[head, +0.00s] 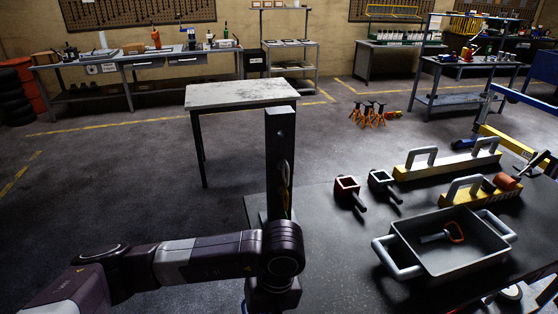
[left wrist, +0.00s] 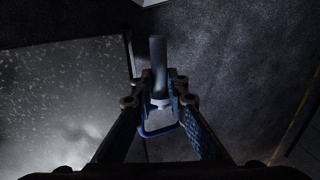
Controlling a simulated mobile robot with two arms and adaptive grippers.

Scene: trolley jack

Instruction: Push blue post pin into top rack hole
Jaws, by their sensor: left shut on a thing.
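The blue post pin shows in the left wrist view, with a grey shaft (left wrist: 158,65) and a blue loop handle (left wrist: 158,131). My left gripper (left wrist: 160,94) is shut on it near the collar, and the shaft sticks out past the fingertips. In the head view my left arm comes in from the lower left to a dark upright post (head: 280,140) near the table's left edge. A small dark spot near its top may be a hole. I cannot make out the pin or my left fingertips there. My right gripper is not identifiable.
The dark worktable (head: 330,230) carries a grey tray (head: 455,274) holding an orange-handled tool (head: 456,232), two small square-cupped tools, and yellow bars with grey handles. A pale table (head: 240,94) stands beyond. Open floor lies to the left.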

